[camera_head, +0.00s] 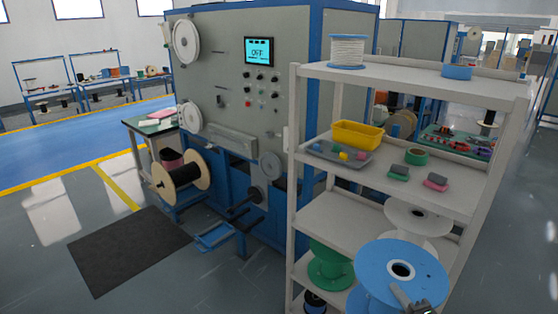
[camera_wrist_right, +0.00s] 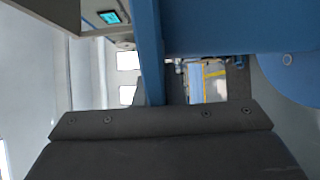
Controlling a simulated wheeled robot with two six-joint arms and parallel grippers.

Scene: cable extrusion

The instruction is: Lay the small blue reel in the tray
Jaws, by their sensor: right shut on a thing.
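A blue reel (camera_head: 372,268) with a dark hub hole is at the lower right of the head view, in front of the shelf rack. My right gripper (camera_head: 418,303) is at its near rim, shut on it, and mostly cut off by the bottom edge. My left gripper is not in view.
The rack's top shelf (camera_head: 405,73) holds a white reel (camera_head: 347,50) and a blue ring (camera_head: 457,71). Small green and pink pieces lie right of the tray. White (camera_head: 417,212) and green (camera_head: 330,265) reels stand lower. The extrusion machine (camera_head: 225,80) is left of the rack.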

